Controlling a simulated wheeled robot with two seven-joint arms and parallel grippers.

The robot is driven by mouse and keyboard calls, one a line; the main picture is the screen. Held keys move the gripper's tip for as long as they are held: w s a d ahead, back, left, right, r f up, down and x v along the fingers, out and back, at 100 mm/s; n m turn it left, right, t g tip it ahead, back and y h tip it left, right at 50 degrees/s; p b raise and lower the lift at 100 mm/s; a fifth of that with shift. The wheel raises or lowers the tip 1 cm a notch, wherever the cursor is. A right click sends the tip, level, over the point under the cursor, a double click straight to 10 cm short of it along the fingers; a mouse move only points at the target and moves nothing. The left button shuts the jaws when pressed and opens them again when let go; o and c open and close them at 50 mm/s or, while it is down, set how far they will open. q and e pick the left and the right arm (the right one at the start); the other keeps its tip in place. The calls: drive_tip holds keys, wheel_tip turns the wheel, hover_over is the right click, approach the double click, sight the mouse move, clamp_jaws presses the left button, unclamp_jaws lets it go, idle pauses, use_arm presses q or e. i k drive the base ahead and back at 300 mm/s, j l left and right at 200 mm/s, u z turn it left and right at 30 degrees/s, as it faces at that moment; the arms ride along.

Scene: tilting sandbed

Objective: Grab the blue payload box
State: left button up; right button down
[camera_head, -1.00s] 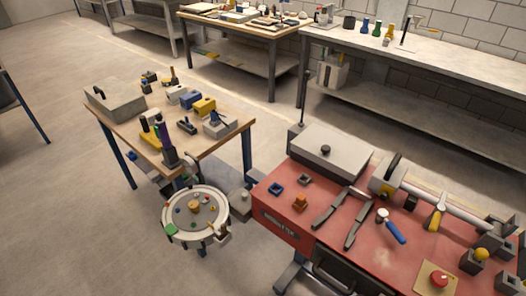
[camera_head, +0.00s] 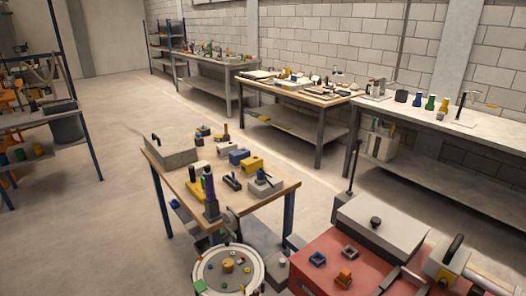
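A small blue box (camera_head: 238,156) sits on the wooden-topped table (camera_head: 285,186) in the middle of the view. It stands in a row between a pale grey box (camera_head: 223,150) and a yellow box (camera_head: 252,163). A blue square ring-like piece (camera_head: 317,258) lies on the red bench (camera_head: 310,274) at lower right; it looks open in the middle. Neither of my grippers is in view.
A round tray (camera_head: 202,271) with small coloured pieces stands in front of the wooden table. A grey case (camera_head: 170,152) and upright tools crowd that table. A large grey box (camera_head: 385,222) stands on the red bench. Open floor lies to the left.

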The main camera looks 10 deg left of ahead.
sight(235, 157)
drive_tip(key=i+j, duration=0.15)
drive_tip(key=j, duration=0.25)
drive_tip(key=i+j, duration=0.1)
drive_tip(key=j, duration=0.25)
drive_tip(key=i+j+z, duration=0.1)
drive_tip(key=j, duration=0.3)
drive_tip(key=i+j, duration=0.15)
drive_tip(key=j, duration=0.25)
drive_tip(key=i+j, duration=0.1)
drive_tip(key=j, duration=0.3)
drive_tip(key=l+z, duration=0.05)
